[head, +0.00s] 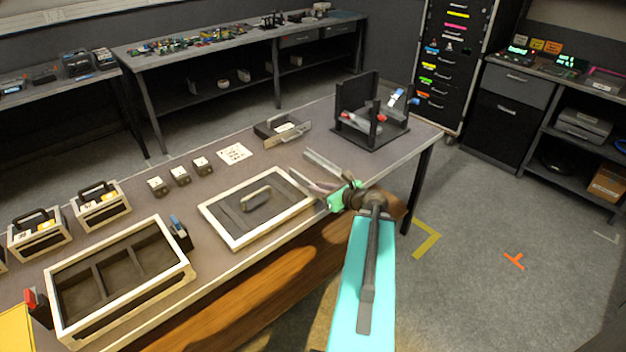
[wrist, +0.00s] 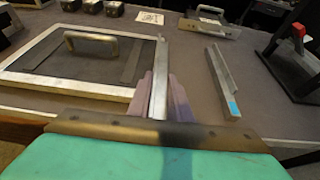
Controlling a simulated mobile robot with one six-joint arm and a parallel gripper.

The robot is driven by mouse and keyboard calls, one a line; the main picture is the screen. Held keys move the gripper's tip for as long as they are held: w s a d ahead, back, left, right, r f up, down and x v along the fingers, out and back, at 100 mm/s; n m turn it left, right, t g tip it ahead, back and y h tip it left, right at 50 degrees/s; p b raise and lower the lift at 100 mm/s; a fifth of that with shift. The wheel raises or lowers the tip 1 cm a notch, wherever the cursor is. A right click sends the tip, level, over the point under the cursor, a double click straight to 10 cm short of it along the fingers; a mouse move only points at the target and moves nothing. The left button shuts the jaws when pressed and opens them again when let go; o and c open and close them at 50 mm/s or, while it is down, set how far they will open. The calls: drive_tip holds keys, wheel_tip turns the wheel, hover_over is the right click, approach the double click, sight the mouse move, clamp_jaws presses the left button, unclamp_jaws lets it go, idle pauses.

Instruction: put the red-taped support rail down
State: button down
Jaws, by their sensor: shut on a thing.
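My gripper (head: 322,188) is above the table near the right edge of a framed panel. In the wrist view my gripper (wrist: 161,98) has its pinkish fingers shut on a slim grey metal rail (wrist: 160,75), which points away from me. I see no red tape on the visible part of this rail; its near end is hidden by the gripper. A second grey rail (wrist: 221,78) with blue tape on its near end lies on the table to the right, apart from the held one. It also shows in the head view (head: 324,163).
The cream-framed panel (head: 212,212) with a handle lies left of my gripper. A dark stand (head: 372,141) with red and blue parts is at the table's right end. A small open tray (head: 267,135) and several dark blocks are behind. A divided crate (head: 188,268) stands front left.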

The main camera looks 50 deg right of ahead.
drive_tip(key=shift+w+d+f+b, duration=0.15)
drive_tip(key=shift+w+d+b, duration=0.15)
drive_tip(key=shift+b, duration=1)
drive_tip(key=b, duration=0.1)
hover_over(314, 180)
drive_tip(key=shift+f, duration=0.45)
drive_tip(key=shift+f, duration=0.15)
drive_tip(key=shift+f+b, duration=1.6)
drive_tip(key=shift+b, duration=0.1)
drive_tip(key=shift+f, duration=0.15)
drive_tip(key=c, duration=1.6)
unclamp_jaws()
drive_tip(key=shift+s, duration=0.1)
